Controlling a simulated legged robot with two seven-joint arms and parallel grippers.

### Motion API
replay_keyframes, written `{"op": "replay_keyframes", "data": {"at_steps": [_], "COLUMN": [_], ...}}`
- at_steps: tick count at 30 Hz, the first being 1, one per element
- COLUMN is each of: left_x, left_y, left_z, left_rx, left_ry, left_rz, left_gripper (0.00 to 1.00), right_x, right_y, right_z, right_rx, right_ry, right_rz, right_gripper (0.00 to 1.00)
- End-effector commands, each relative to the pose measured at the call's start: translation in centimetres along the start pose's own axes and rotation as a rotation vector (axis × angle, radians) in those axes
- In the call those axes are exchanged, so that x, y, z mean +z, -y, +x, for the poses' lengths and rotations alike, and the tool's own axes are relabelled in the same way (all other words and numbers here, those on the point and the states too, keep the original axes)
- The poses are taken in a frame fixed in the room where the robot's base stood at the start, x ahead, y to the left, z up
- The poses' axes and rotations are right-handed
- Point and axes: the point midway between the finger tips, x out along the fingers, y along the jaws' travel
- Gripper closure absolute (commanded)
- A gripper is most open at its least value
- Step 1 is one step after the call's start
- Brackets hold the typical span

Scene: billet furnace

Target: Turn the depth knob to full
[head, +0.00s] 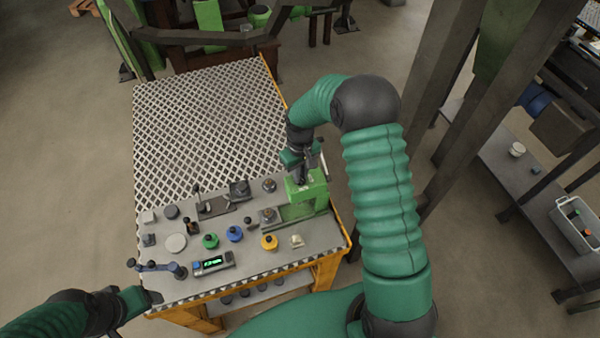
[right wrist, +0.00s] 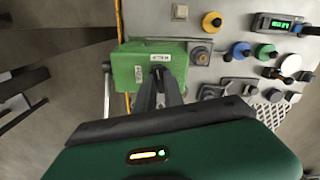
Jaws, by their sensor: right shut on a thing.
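A green box (head: 308,190) stands at the right edge of the control table. It also shows in the right wrist view (right wrist: 135,72), with small white labels too small to read. My right gripper (head: 301,178) reaches down to the top of this box. In the right wrist view its dark fingers (right wrist: 159,82) are shut on a small dark knob at the labelled face, which I take as the depth knob. The fingers hide most of the knob, so its setting cannot be read. My left gripper (head: 152,297) is at the lower left, beside the table's front corner, clear of the controls.
The table panel carries a green-lit display (head: 213,263), a blue knob (head: 234,233), a green knob (head: 210,241), a yellow knob (head: 269,242) and a blue-handled lever (head: 160,268). A perforated plate (head: 205,120) lies behind. Dark posts (head: 440,100) stand at the right.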

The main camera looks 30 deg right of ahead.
Motion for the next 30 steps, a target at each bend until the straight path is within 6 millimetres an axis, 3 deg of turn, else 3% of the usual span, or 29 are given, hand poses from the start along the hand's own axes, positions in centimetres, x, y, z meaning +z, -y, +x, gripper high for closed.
{"op": "replay_keyframes", "data": {"at_steps": [30], "left_x": [-0.6], "left_y": [0.0], "left_z": [-2.6], "left_rx": [0.0], "left_ry": [0.0], "left_rz": [0.0], "left_gripper": [0.27], "right_x": [-0.1], "right_y": [-0.1], "right_z": [-0.3], "right_rx": [0.003], "right_ry": [-0.003], "right_rz": [-0.959], "right_gripper": [1.0]}}
